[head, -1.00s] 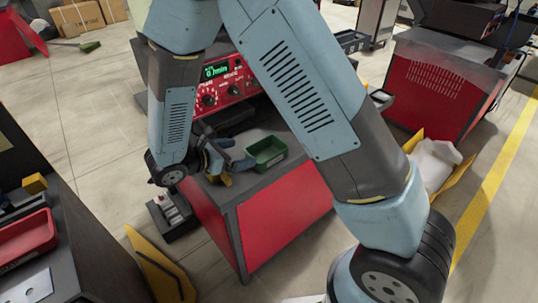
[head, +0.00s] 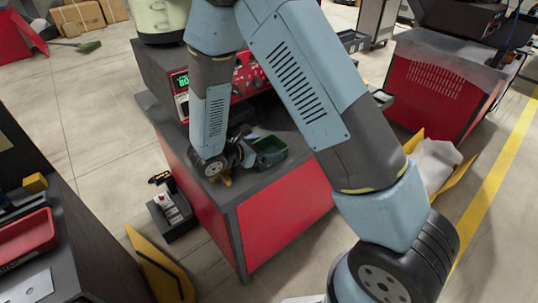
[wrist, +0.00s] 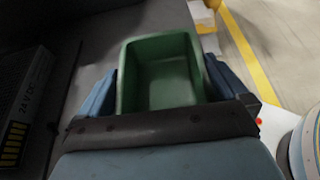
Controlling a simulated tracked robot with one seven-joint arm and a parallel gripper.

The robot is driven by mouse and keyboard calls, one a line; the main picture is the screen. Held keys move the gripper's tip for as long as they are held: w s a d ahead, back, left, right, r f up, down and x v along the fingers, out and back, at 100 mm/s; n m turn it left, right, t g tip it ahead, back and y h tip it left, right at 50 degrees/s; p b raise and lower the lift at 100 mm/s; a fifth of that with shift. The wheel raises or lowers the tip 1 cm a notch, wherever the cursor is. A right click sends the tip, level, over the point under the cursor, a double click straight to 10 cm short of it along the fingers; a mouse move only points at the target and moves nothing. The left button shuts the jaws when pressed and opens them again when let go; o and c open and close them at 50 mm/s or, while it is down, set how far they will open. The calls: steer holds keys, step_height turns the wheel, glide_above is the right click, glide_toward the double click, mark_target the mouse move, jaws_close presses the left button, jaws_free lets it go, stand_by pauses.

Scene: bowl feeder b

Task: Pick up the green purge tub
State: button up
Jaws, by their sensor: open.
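The green purge tub (head: 270,147) is an open-topped rectangular bin on the dark top of a red-sided bench (head: 262,178). In the wrist view the tub (wrist: 160,72) looks empty and fills the middle. My gripper (wrist: 163,88) is open, with one blue finger along the tub's left side and the other along its right side. I cannot tell whether either finger touches the tub. In the head view my gripper (head: 254,152) is at the tub's left end and hides part of it.
A red control unit (head: 247,77) stands behind the tub on the bench. A power supply box (wrist: 20,110) lies at the left in the wrist view. A red tray (head: 25,236) sits on the left table. A yellow-edged bin with white contents (head: 437,160) is at right.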

steer(key=shift+c, duration=0.5)
steer(key=c, duration=0.7)
steer(key=shift+r, duration=0.1)
